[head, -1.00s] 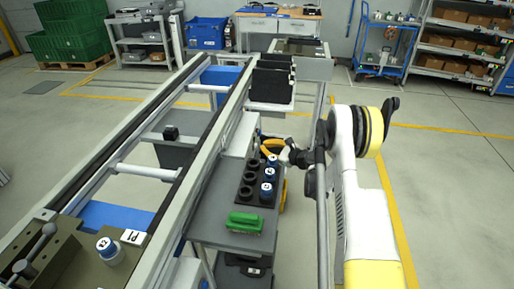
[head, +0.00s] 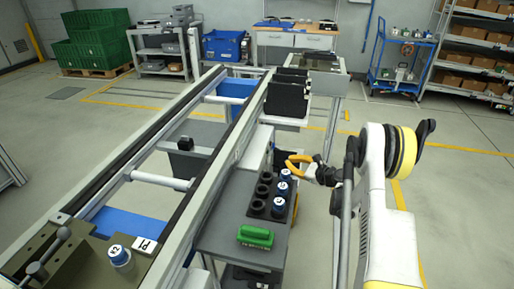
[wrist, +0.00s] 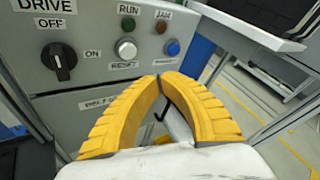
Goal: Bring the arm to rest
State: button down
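My gripper (head: 288,164) has two curved yellow fingers and is held out to the left of my white and yellow arm (head: 380,210), beside the conveyor and near the grey shelf with blue-capped pieces. In the wrist view, the fingertips (wrist: 162,77) meet or nearly meet, with nothing seen held between them. They stand in front of a grey control panel (wrist: 85,75) with a black DRIVE knob (wrist: 60,62), a white RESET button (wrist: 126,49) and a blue button (wrist: 172,48). How far the tips are from the panel I cannot tell.
The conveyor frame (head: 214,165) runs along the left. The grey shelf (head: 228,210) carries blue-capped pieces (head: 281,188), dark round holders and a green part (head: 256,237). Floor on the right is open.

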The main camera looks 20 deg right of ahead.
jog(key=s+a+r+n+g, duration=0.1)
jog(key=a+r+n+g, duration=0.2)
jog(key=a+r+n, duration=0.5)
jog(key=s+a+r+n+g+h, duration=0.15)
jog(key=s+a+r+n, duration=0.35)
jog(key=s+a+r, duration=0.6)
jog(key=s+a+r+n+g+h, duration=0.1)
jog(key=s+n, duration=0.5)
jog(key=s, duration=0.7)
jog(key=s+a+r+n+g+h, duration=0.1)
jog(key=s+a+n+h, duration=0.2)
jog(key=s+n, duration=0.4)
jog(key=s+a, duration=0.1)
jog(key=s, duration=0.5)
jog(key=shift+s+r+n, duration=0.25)
jog(key=shift+s+n, duration=0.05)
jog(key=shift+g, duration=0.35)
